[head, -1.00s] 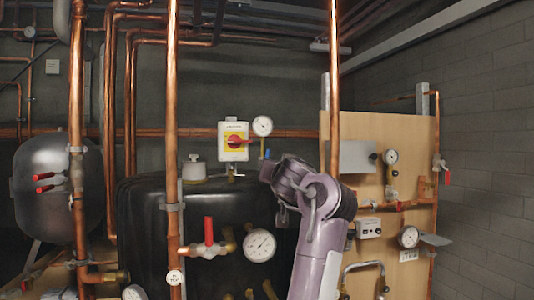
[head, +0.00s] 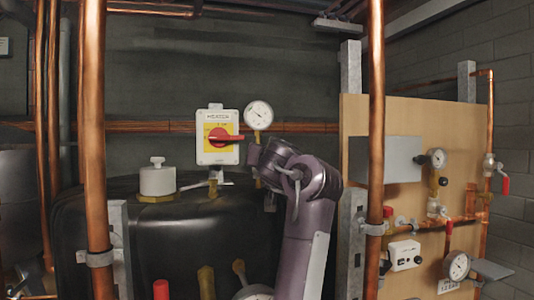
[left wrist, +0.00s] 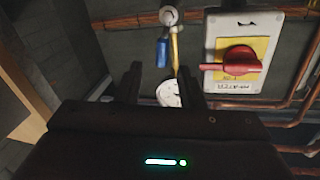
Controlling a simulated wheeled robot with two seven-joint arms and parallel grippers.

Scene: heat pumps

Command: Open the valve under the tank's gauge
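The tank (head: 90,235) is large and black. A round white gauge (head: 258,114) stands on a brass stem above its back edge, right of the red and yellow heater switch. In the left wrist view, rolled nearly upside down, the valve's blue handle (left wrist: 162,52) hangs beside the brass stem (left wrist: 175,45). The gauge (left wrist: 168,93) shows partly between my finger tips. My left gripper (left wrist: 160,78) is open and empty, its two dark fingers apart and pointing towards the stem. In the head view my left wrist hides the blue handle. My right gripper is not in view.
The heater switch (head: 218,137) is close left of the gauge. A white cap (head: 157,180) stands on the tank. Vertical copper pipes (head: 95,120) (head: 376,130) flank the space. A wooden board (head: 410,105) with gauges and valves is on the right.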

